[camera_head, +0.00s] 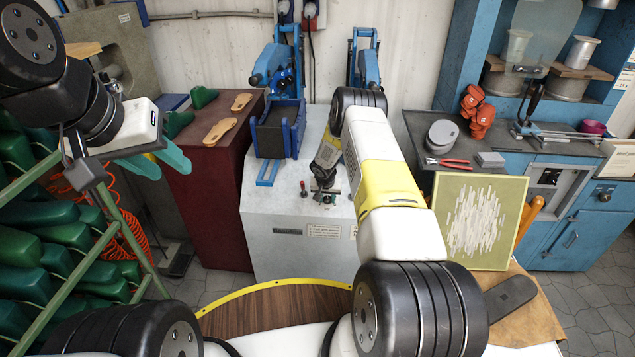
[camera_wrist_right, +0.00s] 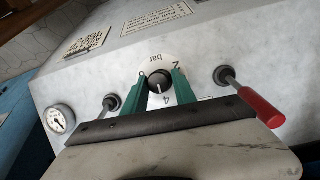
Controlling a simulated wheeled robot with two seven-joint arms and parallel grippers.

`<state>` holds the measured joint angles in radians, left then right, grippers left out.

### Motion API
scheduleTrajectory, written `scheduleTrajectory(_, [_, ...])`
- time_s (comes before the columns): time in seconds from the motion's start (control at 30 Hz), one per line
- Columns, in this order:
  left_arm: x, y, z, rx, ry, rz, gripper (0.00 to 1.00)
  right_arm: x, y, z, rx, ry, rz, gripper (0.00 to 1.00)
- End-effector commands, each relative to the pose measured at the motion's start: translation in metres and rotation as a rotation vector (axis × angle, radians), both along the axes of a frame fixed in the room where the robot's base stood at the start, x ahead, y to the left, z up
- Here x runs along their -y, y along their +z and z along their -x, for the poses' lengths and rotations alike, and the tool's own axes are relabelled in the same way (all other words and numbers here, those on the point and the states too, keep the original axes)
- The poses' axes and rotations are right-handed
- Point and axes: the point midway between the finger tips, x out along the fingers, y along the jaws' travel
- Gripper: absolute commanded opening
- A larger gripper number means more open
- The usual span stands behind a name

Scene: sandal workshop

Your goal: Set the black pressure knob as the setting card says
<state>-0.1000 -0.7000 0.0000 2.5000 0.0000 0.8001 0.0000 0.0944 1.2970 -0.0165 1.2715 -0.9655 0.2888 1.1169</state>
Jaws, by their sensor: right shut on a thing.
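The black pressure knob (camera_wrist_right: 159,80) sits on a white dial plate (camera_wrist_right: 153,62) marked "bar", "2" and "4" on the grey machine. A white mark on the knob points toward the "4". My right gripper (camera_wrist_right: 160,76) has its green fingers on both sides of the knob, shut on it. In the head view my right arm mostly hides the knob. My left gripper (camera_head: 160,164) is empty, its teal fingers apart, in the air at the left.
A red-handled lever (camera_wrist_right: 262,107) stands right of the knob in the wrist view; a gauge (camera_wrist_right: 60,120) is at the left. The grey machine (camera_head: 285,255) stands between a dark red cabinet (camera_head: 212,190) and a blue bench (camera_head: 560,215). Green shoe lasts (camera_head: 60,240) fill a left rack.

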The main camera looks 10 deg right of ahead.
Motion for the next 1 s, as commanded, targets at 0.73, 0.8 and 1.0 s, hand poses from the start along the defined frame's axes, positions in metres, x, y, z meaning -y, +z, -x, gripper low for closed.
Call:
scheduleTrajectory(0.73, [0.0, 0.0, 0.0, 0.0, 0.0, 0.0, 0.36, -0.0047, -0.0007, -0.0001, -0.103, 0.406, 0.366, 0.0])
scheduleTrajectory(0.8, [0.0, 0.0, 0.0, 0.0, 0.0, 0.0, 0.36, -0.005, -0.0009, 0.0001, -0.116, 0.453, 0.409, 0.0])
scheduleTrajectory(1.0, [0.0, 0.0, 0.0, 0.0, 0.0, 0.0, 0.36, -0.005, -0.0015, 0.0006, -0.148, 0.573, 0.519, 0.0])
